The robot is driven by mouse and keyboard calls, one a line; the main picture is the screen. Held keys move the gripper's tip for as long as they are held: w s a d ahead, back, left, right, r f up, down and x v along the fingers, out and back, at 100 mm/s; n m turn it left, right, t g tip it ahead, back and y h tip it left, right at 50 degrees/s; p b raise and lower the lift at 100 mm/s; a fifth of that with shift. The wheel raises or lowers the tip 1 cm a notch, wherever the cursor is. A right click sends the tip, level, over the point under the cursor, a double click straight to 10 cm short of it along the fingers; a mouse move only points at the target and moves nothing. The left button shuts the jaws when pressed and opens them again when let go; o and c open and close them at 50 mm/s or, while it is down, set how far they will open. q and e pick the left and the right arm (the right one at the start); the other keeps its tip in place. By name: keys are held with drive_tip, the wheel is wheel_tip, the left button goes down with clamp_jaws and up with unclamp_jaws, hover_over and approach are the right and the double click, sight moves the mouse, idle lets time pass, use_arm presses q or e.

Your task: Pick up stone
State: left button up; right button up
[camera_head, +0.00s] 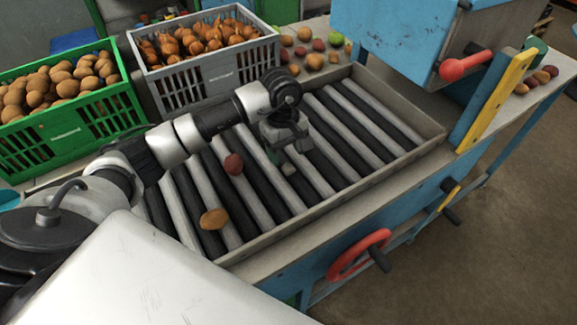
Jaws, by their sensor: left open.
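My left arm reaches in from the left over the roller table, and its gripper (286,152) points down at the rollers. The gripper is open, with its fingers low over the middle rollers. A small pale grey piece (288,169) shows just below the fingers; I cannot tell whether it is a stone or a fingertip. A reddish round lump (233,164) lies on the rollers left of the gripper. An orange-brown lump (214,219) lies nearer the front edge. No other stone is clear on the rollers. My right gripper is not in view.
A green crate (72,138) of brown potatoes and a grey crate (205,83) of orange-brown produce stand behind the roller table (400,152). Several loose fruits or potatoes (314,61) lie beyond it. A blue machine (400,40) stands at the back right. The right-hand rollers are clear.

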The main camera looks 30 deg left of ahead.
sight(287, 165)
use_arm(q)
drive_tip(key=f, duration=0.1)
drive_tip(key=f+p, duration=0.1)
drive_tip(key=f, duration=0.1)
drive_tip(key=shift+s+d+f+p, duration=0.25)
drive_tip(key=shift+s+p, duration=0.05)
drive_tip(key=shift+s, duration=0.1)
drive_tip(key=shift+f, duration=0.5)
drive_tip(key=c, duration=1)
drive_tip(key=shift+r, duration=0.2)
